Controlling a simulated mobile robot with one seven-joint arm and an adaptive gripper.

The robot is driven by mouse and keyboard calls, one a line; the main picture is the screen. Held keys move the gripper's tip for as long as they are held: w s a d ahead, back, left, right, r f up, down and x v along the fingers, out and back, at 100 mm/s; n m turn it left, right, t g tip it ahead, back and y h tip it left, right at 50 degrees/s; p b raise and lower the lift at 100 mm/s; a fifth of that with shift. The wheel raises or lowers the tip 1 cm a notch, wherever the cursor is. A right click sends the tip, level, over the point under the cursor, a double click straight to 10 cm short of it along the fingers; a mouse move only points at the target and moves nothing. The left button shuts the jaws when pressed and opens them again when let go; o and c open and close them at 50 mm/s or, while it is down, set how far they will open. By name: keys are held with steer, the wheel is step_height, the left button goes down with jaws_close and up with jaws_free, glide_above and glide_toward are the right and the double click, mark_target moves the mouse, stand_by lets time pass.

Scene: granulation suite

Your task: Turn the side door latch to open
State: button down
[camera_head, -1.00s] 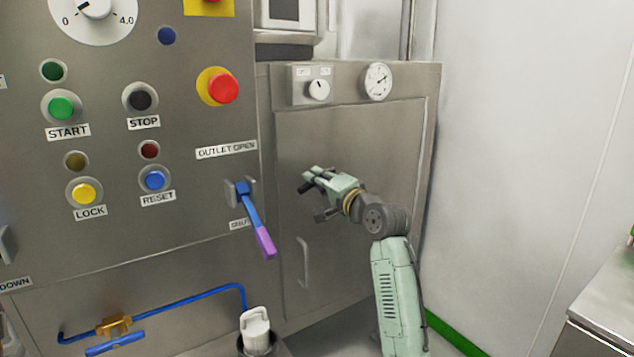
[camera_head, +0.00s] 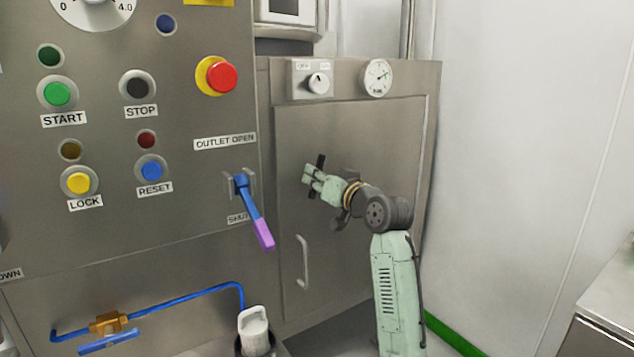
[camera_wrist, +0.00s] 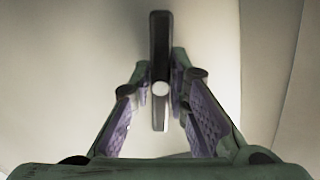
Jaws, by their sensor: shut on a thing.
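The side door (camera_head: 375,140) is a flat grey steel panel, and it looks closed. Its latch (camera_head: 321,160) is a short dark bar that stands close to upright in the head view. My gripper (camera_head: 311,179) is at the latch, reaching in from the right. In the wrist view the latch (camera_wrist: 160,35) runs upright between my two purple-padded fingers, with a pale round spot at its middle. My gripper (camera_wrist: 162,80) is shut on it. In the head view my fingers hide part of the latch.
A grey pull handle (camera_head: 303,262) sits low on the door. A blue lever with a purple grip (camera_head: 262,232) hangs left of my gripper on the button panel (camera_head: 205,120). A white-topped container (camera_head: 254,328) stands below. A steel bench (camera_head: 610,310) is at the right.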

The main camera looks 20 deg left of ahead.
steer(key=shift+n+b, duration=0.55)
steer(key=shift+n, duration=1.05)
steer(key=shift+a, duration=0.1)
steer(key=c, duration=1.5)
jaws_free()
steer(key=v, duration=1.2)
steer(key=shift+s, duration=0.1)
